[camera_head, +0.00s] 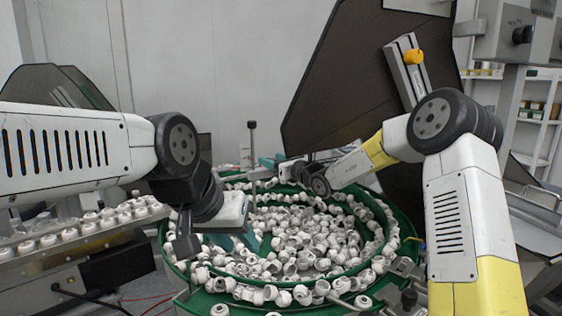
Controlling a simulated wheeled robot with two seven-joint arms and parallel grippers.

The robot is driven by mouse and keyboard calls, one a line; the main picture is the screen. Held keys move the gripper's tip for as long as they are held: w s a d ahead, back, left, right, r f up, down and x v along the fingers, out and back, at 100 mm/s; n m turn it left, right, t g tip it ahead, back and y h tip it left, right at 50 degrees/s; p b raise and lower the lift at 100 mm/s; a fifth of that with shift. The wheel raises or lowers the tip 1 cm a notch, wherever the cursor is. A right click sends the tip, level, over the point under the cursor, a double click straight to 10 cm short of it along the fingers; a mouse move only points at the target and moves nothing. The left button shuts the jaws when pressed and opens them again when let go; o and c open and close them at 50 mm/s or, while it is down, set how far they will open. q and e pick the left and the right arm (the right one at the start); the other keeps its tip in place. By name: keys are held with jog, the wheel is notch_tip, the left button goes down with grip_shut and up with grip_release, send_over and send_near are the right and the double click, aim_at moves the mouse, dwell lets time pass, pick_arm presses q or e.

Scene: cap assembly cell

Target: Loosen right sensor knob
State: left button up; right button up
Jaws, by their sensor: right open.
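A green-rimmed round bowl feeder (400,240) full of white caps (300,240) stands in the middle. A thin upright rod with a dark knob (252,125) on top rises at its back left. Another dark knob (409,298) sits on a bracket at the bowl's front right. I cannot tell which is the right sensor knob. My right gripper (262,168) is open above the back of the bowl, close to the rod; whether it touches the rod is unclear. My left gripper (190,243) hangs over the bowl's left rim, its jaw state unclear.
A large dark panel (345,80) stands behind the bowl, with an orange knob (413,57) on a metal slide. A tray (70,250) with rows of white caps lies at the left. Shelves (540,130) stand far right.

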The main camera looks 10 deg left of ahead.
jog(key=shift+c, duration=0.4)
grip_shut()
jog(key=shift+n+g+y, duration=0.3)
jog(key=shift+g, duration=0.1)
jog(key=n+g+y, duration=0.3)
jog(key=n+g, duration=0.1)
jog(key=g, duration=0.1)
jog(key=shift+w+d+g, duration=0.1)
jog(key=shift+g, duration=0.2)
jog(key=n+g+y, duration=0.1)
jog(key=n+g, duration=0.2)
jog(key=g, duration=0.2)
jog(key=shift+f+n+g, duration=0.1)
jog(key=shift+n+g, duration=0.2)
jog(key=shift+n, duration=0.1)
jog(key=shift+n+g, duration=0.6)
jog(key=shift+g, duration=0.3)
jog(key=shift+n+g, duration=0.6)
jog(key=shift+g, duration=0.4)
